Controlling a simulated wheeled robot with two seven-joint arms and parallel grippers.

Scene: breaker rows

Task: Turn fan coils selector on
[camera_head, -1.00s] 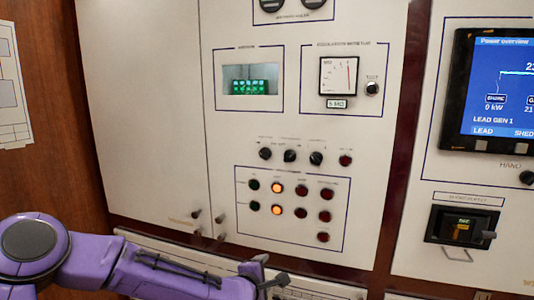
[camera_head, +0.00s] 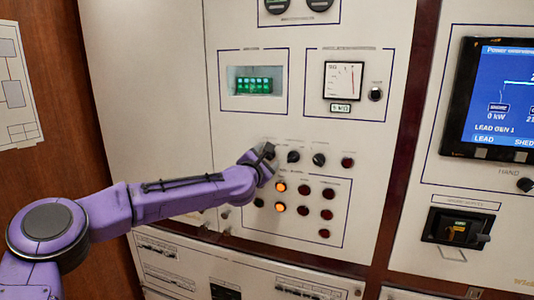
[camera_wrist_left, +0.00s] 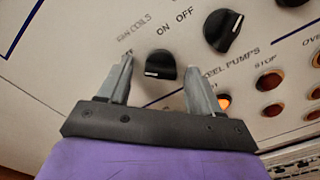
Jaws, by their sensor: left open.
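The fan coils selector, a black knob (camera_wrist_left: 160,66) with a white pointer line, sits between my left gripper's two fingers in the left wrist view. Its pointer line lies roughly level along the knob's lower edge. A "FAN COILS" label and an "ON" mark are above it; a mark at its left is partly hidden. My left gripper (camera_wrist_left: 158,84) is open, with the fingers on either side of the knob and a visible gap to each. In the head view my left gripper (camera_head: 265,160) is at the panel and mostly covers the selector. My right gripper is not in view.
A second selector (camera_wrist_left: 224,30) is just right of the fan coils one. Lamps and buttons (camera_head: 303,208) sit below on the white panel. The fan coils row's other knob (camera_head: 318,160) and a red button (camera_head: 347,162) are further right. A screen (camera_head: 498,98) is at far right.

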